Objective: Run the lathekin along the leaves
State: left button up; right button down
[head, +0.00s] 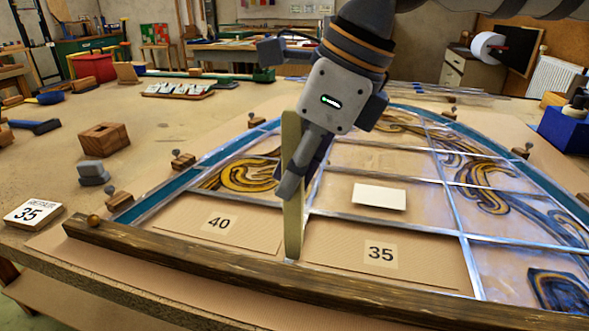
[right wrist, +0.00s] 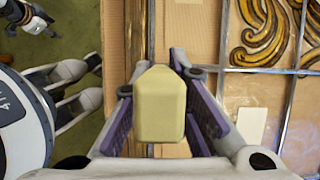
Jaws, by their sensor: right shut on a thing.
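The lathekin (head: 292,215) is a pale yellow-green flat stick, held nearly upright. My right gripper (head: 303,172) is shut on it. Its lower end is at the near end of the lead strip between the cells marked 40 and 35; I cannot tell whether it touches. In the right wrist view the lathekin (right wrist: 160,105) is seen end-on between the purple-padded fingers (right wrist: 205,110). The leaded panel (head: 447,210) lies on the table, with grey lead strips, amber swirl glass and a teal border.
A dark wooden batten (head: 270,272) runs along the panel's near edge. A white card (head: 379,196) lies on the panel. Nails with wooden blocks (head: 183,160) stand around it.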

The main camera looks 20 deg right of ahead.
jog(key=shift+f, duration=0.3)
dwell(0.8)
jog(key=shift+w+d, duration=3.3)
jog(key=shift+w, duration=1.6)
jog(key=shift+r, duration=2.5)
